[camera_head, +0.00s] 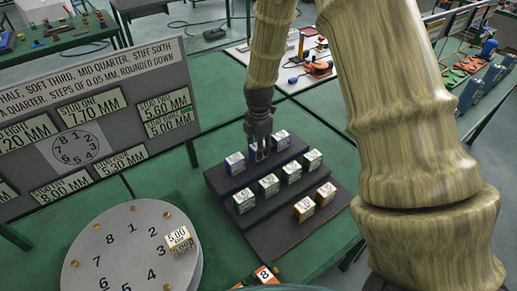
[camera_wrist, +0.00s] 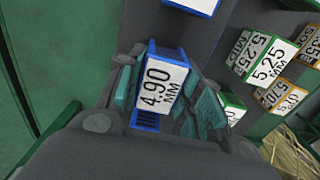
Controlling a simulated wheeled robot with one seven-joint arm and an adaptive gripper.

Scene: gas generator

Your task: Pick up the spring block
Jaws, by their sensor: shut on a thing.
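A blue spring block (camera_wrist: 165,88) labelled 4.90 MM sits between the fingers of my gripper (camera_wrist: 160,95) in the wrist view, one finger on each side. My gripper is shut on it. In the head view my gripper (camera_head: 258,145) is at the back row of the dark stepped rack (camera_head: 222,176), between two other blue blocks (camera_head: 235,163) (camera_head: 281,140). It mostly hides the held block there. I cannot tell whether the held block still touches the rack.
Several green-edged blocks (camera_head: 268,185) stand on the middle step, and two orange ones (camera_head: 304,208) on the front step. A round numbered dial (camera_head: 120,250) at lower left bears a 5.00 block (camera_head: 178,238). A sign board (camera_head: 95,120) stands behind it.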

